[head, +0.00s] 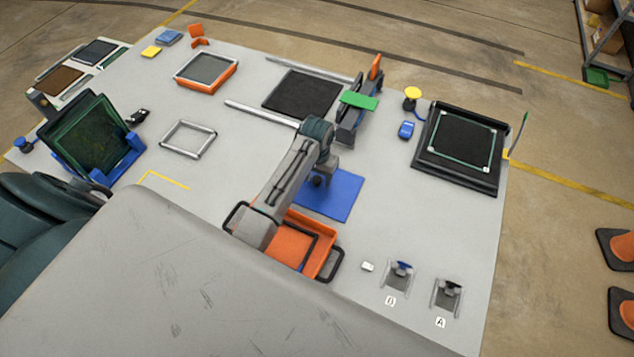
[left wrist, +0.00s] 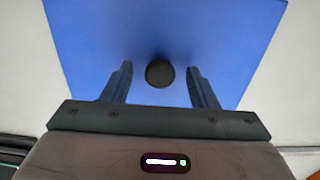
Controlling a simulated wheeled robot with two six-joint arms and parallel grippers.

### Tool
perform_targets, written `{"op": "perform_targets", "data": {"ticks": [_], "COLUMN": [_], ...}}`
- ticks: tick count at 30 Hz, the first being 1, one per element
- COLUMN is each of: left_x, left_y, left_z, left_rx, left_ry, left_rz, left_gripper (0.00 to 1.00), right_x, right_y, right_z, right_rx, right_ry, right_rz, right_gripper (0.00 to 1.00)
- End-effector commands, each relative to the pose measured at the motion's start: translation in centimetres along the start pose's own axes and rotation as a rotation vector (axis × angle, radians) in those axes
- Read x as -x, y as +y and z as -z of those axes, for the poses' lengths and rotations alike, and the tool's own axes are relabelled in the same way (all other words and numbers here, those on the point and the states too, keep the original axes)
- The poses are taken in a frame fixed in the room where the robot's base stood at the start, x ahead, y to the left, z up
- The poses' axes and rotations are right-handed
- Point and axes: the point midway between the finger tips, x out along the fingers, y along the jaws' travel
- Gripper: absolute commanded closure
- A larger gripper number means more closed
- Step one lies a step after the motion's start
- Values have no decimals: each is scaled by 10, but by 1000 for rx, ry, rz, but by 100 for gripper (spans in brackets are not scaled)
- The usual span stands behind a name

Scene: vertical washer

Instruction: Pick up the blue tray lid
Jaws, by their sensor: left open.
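The blue tray lid (head: 342,196) lies flat on the grey table, just beyond an orange tray (head: 292,245). It has a round dark knob (head: 318,182). My left gripper (head: 321,175) is over the lid at the knob, and my arm hides part of the lid and the tray. In the left wrist view the lid (left wrist: 220,35) fills most of the upper picture. The open fingers (left wrist: 160,72) stand on either side of the knob (left wrist: 160,74), with a gap on each side. My right gripper is not in view.
The orange tray has dark handles and sits close in front of the lid. A black framed panel (head: 464,140) lies at the right. A green-topped fixture (head: 358,101) stands behind the lid. Small clamps (head: 399,274) sit at the front right. Table right of the lid is clear.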

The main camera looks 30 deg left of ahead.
Motion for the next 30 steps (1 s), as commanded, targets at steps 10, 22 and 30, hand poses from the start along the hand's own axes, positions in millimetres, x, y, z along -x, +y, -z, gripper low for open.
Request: {"op": "perform_targets", "data": {"ticks": [10, 22, 30], "left_x": [0, 14, 67], "left_y": [0, 0, 0], "left_z": [0, 1, 2], "left_rx": [0, 0, -1], "left_ry": [0, 3, 5], "left_rz": [0, 0, -1], "left_gripper": [94, 97, 97], "right_x": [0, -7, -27], "right_y": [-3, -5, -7], "right_z": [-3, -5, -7], "right_rx": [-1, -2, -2], "right_ry": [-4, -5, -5], "right_rz": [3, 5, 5], "right_gripper": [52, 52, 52]}}
